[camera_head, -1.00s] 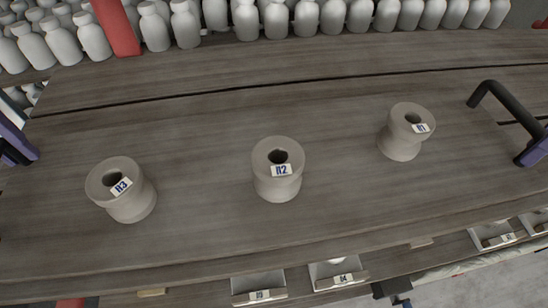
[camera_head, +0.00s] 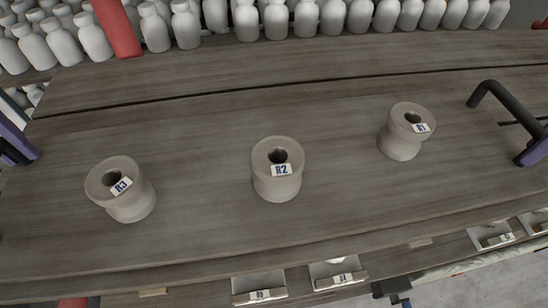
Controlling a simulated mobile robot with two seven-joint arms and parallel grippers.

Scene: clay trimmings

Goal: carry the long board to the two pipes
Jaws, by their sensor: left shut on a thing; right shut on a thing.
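The long board (camera_head: 330,225) is a wide brown wooden plank across the view. Three grey spool-shaped pieces stand on it: R3 (camera_head: 133,208) at left, R2 (camera_head: 278,187) in the middle and R1 (camera_head: 402,148) at right. My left gripper (camera_head: 14,146), purple and black, is shut at the board's left end, partly cut off by the frame. My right gripper (camera_head: 532,152) is shut at the right end, by the foot of a black bent handle (camera_head: 500,92). The exact grip is hard to see. I cannot make out the two pipes for certain.
A row of pale bottles (camera_head: 305,20) stands beyond the board, with a red post (camera_head: 118,28) at the back left. Small labelled bins (camera_head: 258,284) show below the front edge. Pale floor shows at bottom right.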

